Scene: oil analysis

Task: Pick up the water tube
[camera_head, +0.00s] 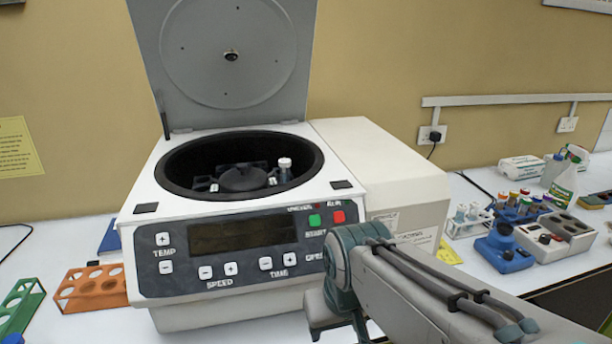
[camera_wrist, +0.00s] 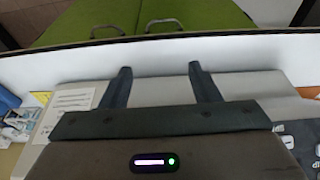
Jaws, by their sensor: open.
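The open centrifuge (camera_head: 160,205) stands in the middle of the head view with its lid (camera_head: 232,60) raised. One white-capped tube (camera_head: 285,165) stands upright in its dark rotor (camera_head: 243,180). Several tubes also stand in racks at the right; I cannot tell by label which tube holds water. My gripper (camera_wrist: 159,68) is open in the wrist view, with two dark fingers spread apart and nothing between them. The centrifuge's pale housing shows beneath it there. In the head view my arm reaches in front of the centrifuge's right side, and the fingers cannot be made out.
An orange rack (camera_head: 92,287) and a green rack (camera_head: 20,305) with empty holes stand at the left. A white rack (camera_head: 466,226), a blue device (camera_head: 505,255) and a spray bottle (camera_head: 565,185) stand at the right. The raised lid blocks the space behind the bowl.

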